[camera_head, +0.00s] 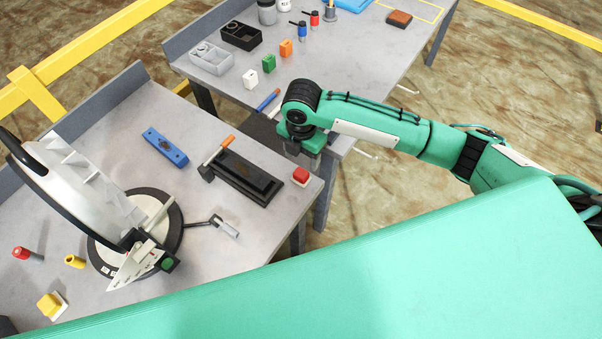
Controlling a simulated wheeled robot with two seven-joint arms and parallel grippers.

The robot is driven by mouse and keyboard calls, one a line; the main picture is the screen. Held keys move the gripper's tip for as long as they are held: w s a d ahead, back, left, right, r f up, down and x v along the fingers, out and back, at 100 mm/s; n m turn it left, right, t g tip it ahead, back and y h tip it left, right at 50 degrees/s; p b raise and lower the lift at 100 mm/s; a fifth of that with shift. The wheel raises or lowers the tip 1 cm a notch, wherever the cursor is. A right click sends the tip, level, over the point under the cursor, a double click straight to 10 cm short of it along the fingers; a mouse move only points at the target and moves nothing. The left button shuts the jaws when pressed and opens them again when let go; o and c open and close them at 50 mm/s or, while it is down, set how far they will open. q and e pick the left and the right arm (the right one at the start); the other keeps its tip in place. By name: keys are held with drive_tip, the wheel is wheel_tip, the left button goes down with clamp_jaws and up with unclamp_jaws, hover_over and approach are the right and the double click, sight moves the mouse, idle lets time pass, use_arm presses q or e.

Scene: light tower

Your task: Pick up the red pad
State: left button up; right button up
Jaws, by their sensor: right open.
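My right gripper (303,152) hangs at the end of the green arm that comes in from the right. My left gripper is not in view.
A black tray (243,181), a hammer (215,159) and a blue level (165,147) lie near the pad. A large white and black device (85,185) stands at left. The far table (340,68) holds several blocks and bins. My green body fills the bottom.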

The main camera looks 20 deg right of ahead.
sight(301, 172)
wheel_tip(301, 172, down, 3)
drive_tip(key=shift+f, duration=0.1)
drive_tip(key=shift+f+p, duration=0.55)
drive_tip(key=shift+p, duration=0.2)
wheel_tip(301, 172, down, 4)
drive_tip(key=shift+s+a+r+p, duration=0.1)
drive_tip(key=shift+r+p, duration=0.15)
drive_tip(key=shift+p, duration=0.4)
drive_tip(key=shift+f, duration=0.35)
drive_tip(key=c, duration=0.9)
